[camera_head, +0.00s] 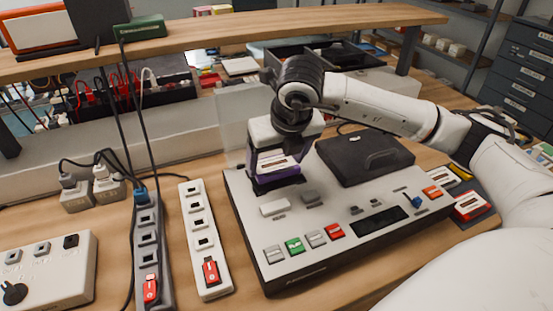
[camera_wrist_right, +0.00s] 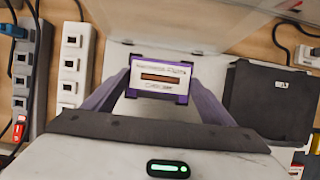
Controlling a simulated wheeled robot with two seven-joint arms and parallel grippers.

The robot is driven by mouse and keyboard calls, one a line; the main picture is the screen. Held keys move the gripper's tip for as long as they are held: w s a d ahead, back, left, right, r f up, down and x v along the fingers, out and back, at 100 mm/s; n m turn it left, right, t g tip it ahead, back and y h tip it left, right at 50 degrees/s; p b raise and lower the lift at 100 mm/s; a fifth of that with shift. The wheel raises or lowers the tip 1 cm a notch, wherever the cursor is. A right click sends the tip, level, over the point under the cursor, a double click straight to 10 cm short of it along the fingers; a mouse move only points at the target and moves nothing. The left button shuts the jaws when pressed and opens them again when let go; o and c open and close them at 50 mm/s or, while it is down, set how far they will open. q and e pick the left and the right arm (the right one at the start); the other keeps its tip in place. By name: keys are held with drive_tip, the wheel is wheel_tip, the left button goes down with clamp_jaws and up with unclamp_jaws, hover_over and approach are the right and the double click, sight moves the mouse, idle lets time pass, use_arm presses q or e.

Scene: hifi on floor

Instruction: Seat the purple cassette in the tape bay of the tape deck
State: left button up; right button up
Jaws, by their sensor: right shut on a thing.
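The purple cassette (camera_head: 278,179), with a white label, is in my right gripper (camera_head: 272,166), low over the back left of the tape deck (camera_head: 345,255). In the right wrist view the purple cassette (camera_wrist_right: 160,80) sits between the two fingers of the right gripper (camera_wrist_right: 160,88), label facing the camera. The clear lid (camera_head: 236,118) of the tape bay stands raised behind it. The bay itself is mostly hidden under the cassette and gripper, so I cannot tell whether the cassette touches it. My left gripper is not in view.
A black cover with a handle (camera_head: 365,157) lies on the deck's back right. A red cassette (camera_head: 470,206) lies right of the deck. A white socket strip (camera_head: 203,240) and a grey one (camera_head: 149,250) stand to the left. A wooden shelf (camera_head: 230,32) spans the back.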

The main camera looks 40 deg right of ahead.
drive_tip(key=shift+f+b, duration=1)
drive_tip(key=shift+b, duration=0.35)
idle(1.7)
drive_tip(key=o, duration=1.2)
drive_tip(key=w+d+p+v, duration=0.1)
drive_tip(key=p+v, duration=0.3)
drive_tip(key=v, duration=1.2)
drive_tip(key=shift+w+a+r, duration=0.25)
drive_tip(key=shift+w+r, duration=0.1)
drive_tip(key=shift+w, duration=0.05)
drive_tip(key=shift+f, duration=0.1)
